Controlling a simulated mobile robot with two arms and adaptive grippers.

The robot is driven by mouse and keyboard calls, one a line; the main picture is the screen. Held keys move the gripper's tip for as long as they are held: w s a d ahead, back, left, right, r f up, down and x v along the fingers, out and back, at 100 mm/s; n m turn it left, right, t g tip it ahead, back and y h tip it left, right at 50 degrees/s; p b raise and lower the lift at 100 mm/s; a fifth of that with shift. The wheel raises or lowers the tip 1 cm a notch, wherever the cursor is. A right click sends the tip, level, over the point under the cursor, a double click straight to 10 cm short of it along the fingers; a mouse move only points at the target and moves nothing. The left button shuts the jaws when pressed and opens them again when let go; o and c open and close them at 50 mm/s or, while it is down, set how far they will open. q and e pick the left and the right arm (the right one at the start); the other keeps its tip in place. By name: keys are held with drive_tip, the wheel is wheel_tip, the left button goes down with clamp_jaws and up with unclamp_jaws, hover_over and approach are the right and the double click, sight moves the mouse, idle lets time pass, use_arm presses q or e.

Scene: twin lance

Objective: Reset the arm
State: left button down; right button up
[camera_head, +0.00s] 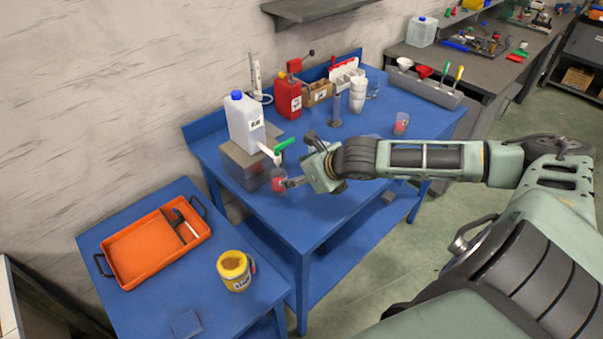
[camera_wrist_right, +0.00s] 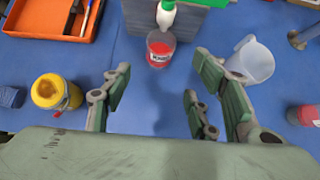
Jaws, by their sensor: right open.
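My right arm reaches in from the right in the head view. Its gripper (camera_head: 299,163) is over the blue table (camera_head: 325,228), in front of the white jug's tap. In the right wrist view the gripper (camera_wrist_right: 160,82) has its fingers spread, with only blue tabletop between them. A clear cup with red contents (camera_head: 278,180) stands below the tap, close to the fingertips in the head view. In the wrist view this cup (camera_wrist_right: 159,52) is ahead of the fingers and apart from them. My left gripper is not in view.
A white jug (camera_head: 244,122) with a green-handled tap stands on a grey block. A clear beaker (camera_wrist_right: 252,62) is beside the right finger. A second red cup (camera_head: 401,123) stands farther back. An orange tray (camera_head: 158,250) and yellow jar (camera_head: 234,270) are on the lower-left table.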

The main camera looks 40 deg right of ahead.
drive_tip(key=shift+s+r, duration=0.25)
drive_tip(key=shift+s, duration=0.05)
idle(0.4)
